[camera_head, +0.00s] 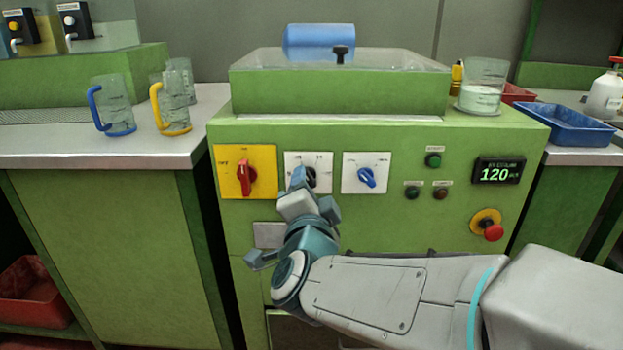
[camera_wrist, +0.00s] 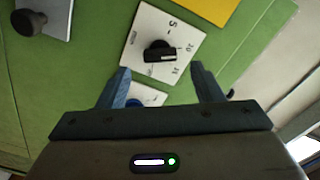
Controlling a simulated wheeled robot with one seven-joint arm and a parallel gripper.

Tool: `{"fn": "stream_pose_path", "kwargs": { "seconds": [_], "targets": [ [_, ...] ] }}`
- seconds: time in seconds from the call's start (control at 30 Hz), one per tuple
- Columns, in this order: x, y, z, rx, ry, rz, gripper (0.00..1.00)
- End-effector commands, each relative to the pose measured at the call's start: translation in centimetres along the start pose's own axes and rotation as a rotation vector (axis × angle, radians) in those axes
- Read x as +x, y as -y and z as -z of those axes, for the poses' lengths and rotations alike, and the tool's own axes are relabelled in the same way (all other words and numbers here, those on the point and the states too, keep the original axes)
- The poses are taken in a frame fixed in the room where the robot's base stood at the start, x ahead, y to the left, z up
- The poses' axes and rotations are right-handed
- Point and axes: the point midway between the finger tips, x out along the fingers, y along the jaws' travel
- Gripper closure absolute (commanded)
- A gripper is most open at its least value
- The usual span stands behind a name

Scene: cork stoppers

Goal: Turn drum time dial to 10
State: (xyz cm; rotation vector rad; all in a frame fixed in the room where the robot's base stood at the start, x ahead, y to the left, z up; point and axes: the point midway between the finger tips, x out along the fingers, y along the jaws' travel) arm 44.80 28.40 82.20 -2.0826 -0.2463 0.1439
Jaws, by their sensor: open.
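The drum time dial is a black knob (camera_wrist: 160,51) on a white square plate (camera_wrist: 143,28) with numbers around it, in the wrist view. A 5 and what look like 10 and 15 are legible; I cannot tell exactly where the knob points. In the head view the plate (camera_head: 322,160) is the middle one on the green machine front, its knob partly hidden by my gripper. My gripper (camera_wrist: 160,78) is open and empty, its fingers toward the panel near the dial. I see no contact with the knob. My gripper also shows in the head view (camera_head: 298,180).
A red switch (camera_head: 245,175) on a yellow plate is left of the dial; a blue knob (camera_head: 367,178) is right. Several buttons, a display (camera_head: 497,171) reading 120 and a red stop button (camera_head: 493,231) are farther right. A black knob (camera_wrist: 29,21) on grey shows in the wrist view.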

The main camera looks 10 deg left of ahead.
Motion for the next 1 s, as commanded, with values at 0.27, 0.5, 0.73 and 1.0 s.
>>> {"fn": "stream_pose_path", "kwargs": {
  "seconds": [0.27,0.5,0.73,1.0],
  "targets": [
    [-6.4,0.3,0.2,-0.001,0.001,0.002,0.40],
    [-9.4,0.1,0.1,-0.001,0.001,0.001,0.40],
    [-9.8,-0.1,0.0,-0.001,0.000,-0.001,0.40],
    [-9.8,0.0,0.0,-0.001,0.000,-0.001,0.40]
  ]
}}
